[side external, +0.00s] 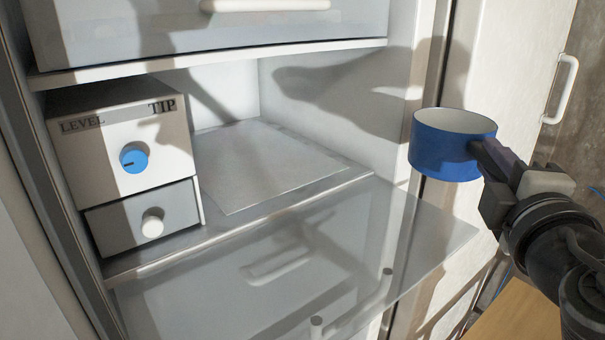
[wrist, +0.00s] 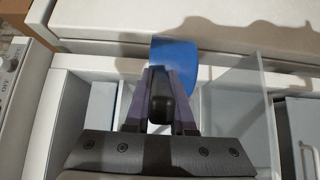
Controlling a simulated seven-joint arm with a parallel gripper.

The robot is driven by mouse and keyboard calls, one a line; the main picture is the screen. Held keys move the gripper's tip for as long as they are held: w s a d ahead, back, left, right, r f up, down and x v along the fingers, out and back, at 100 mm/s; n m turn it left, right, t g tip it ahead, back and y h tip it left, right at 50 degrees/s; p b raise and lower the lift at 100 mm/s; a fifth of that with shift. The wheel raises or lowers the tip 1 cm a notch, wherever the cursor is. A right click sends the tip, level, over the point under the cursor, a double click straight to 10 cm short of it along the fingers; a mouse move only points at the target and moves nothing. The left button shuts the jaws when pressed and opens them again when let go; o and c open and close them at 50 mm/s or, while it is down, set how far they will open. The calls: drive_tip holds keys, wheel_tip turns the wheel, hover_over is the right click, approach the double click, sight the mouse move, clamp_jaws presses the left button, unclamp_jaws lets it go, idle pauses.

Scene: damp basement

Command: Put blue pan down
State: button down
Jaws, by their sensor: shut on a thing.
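The blue pan (side external: 440,158), a round blue vessel with a pale inside, is upright in the air at the right of the side view. My gripper (side external: 484,158) is shut on its handle side and holds it in front of the right edge of an open compartment. In the wrist view the pan's blue wall (wrist: 176,54) shows just beyond my gripper (wrist: 165,80), with a black handle (wrist: 160,98) between the fingers. The fingers hide part of the handle, and the pan's underside is hidden.
The compartment holds a flat grey plate (side external: 265,165) with bare space on it. At its left stands a box (side external: 120,140) with a blue knob (side external: 133,157) and a small drawer (side external: 150,222). A clear glass panel (side external: 420,235) juts out in front, below the pan.

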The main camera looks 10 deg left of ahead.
drive_tip(key=s+a+r+n+y, duration=0.2)
drive_tip(key=s+a+r, duration=0.1)
drive_tip(key=a+r, duration=0.2)
drive_tip(key=w+a+n+g+y, duration=0.2)
drive_tip(key=w+a+n+y, duration=0.3)
drive_tip(key=a+y, duration=0.3)
drive_tip(key=w+a+f, duration=0.8)
drive_tip(key=a+f, duration=0.2)
drive_tip(key=f, duration=0.1)
drive_tip(key=shift+w+f, duration=0.4)
drive_tip(key=shift+f, duration=0.15)
drive_tip(key=c, duration=0.8)
unclamp_jaws()
drive_tip(key=shift+f+g, duration=0.3)
drive_tip(key=shift+g, duration=0.1)
drive_tip(key=shift+o, duration=0.2)
drive_tip(key=shift+r, duration=0.1)
